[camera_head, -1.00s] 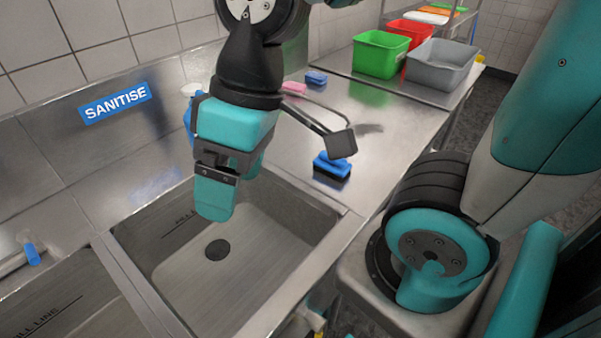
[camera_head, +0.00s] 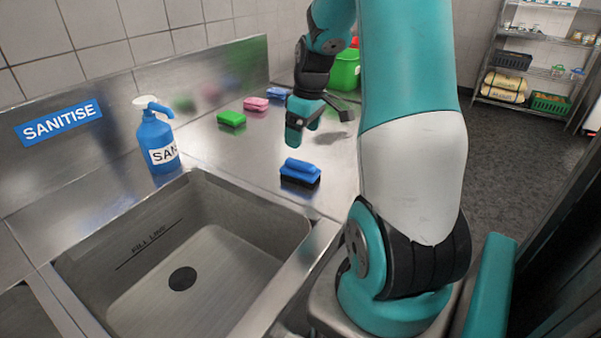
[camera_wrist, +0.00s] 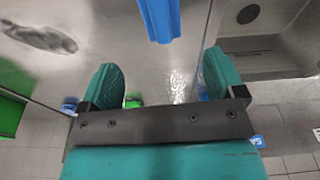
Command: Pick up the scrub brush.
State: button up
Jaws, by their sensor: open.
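The scrub brush (camera_head: 300,168) has a blue body and handle over black bristles. It lies bristles down on the steel counter, just right of the sink's far corner. In the wrist view its blue part (camera_wrist: 160,16) shows at the top edge, partly cut off, roughly in line with the gap between the fingers. My gripper (camera_head: 295,137) hangs above the counter, a little beyond the brush in the head view. In the wrist view my gripper (camera_wrist: 163,75) has its two teal fingers wide apart with nothing between them.
The sink basin (camera_head: 150,225) opens in front of the brush. A blue spray bottle (camera_head: 157,145) stands behind the sink. Green (camera_head: 232,119), pink (camera_head: 256,104) and blue (camera_head: 277,93) sponges lie along the back. A green tub (camera_head: 345,70) stands beyond. Counter around the brush is clear.

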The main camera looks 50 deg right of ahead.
aim_at(301, 162)
jog(key=f, duration=0.4)
jog(key=w+f, duration=0.1)
jog(key=f, duration=0.1)
jog(key=shift+a+f, duration=0.1)
jog(key=shift+f, duration=0.1)
notch_tip(301, 162, down, 4)
jog(key=shift+s+a+f+p, duration=0.1)
jog(key=shift+s+f+p, duration=0.1)
jog(key=shift+p, duration=0.6)
jog(key=shift+w+f, duration=0.15)
jog(key=shift+f, duration=0.3)
jog(key=c, duration=1)
